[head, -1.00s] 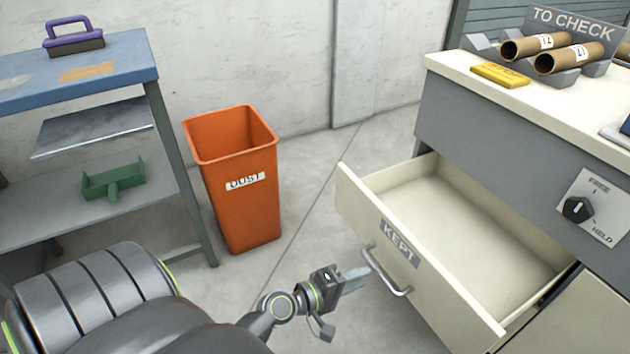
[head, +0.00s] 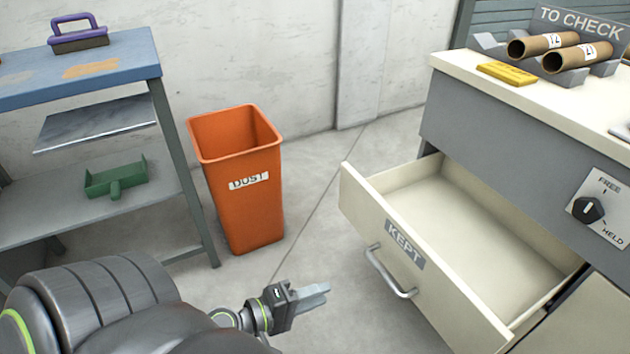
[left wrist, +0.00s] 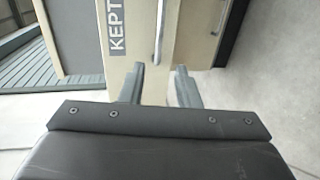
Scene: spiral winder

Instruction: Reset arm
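My left gripper (head: 312,292) is in the lower middle of the head view, to the left of the drawer handle and apart from it. In the left wrist view its two fingers (left wrist: 157,88) stand apart with nothing between them. The drawer (head: 357,200), labelled KEPT, is pulled out of the workbench and looks empty. Its metal handle (head: 390,272) is on the drawer front. The handle also shows in the left wrist view (left wrist: 159,35), beyond the fingertips. My right gripper is not in view.
An orange DUST bin (head: 243,205) stands left of the drawer. A blue-topped bench (head: 120,75) holds a purple-handled tool (head: 78,35); a green dustpan-like piece (head: 115,180) is on its lower shelf. The workbench (head: 450,62) carries cardboard tubes (head: 577,58), a yellow block (head: 507,73) and a FREE/HELD knob (head: 588,209).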

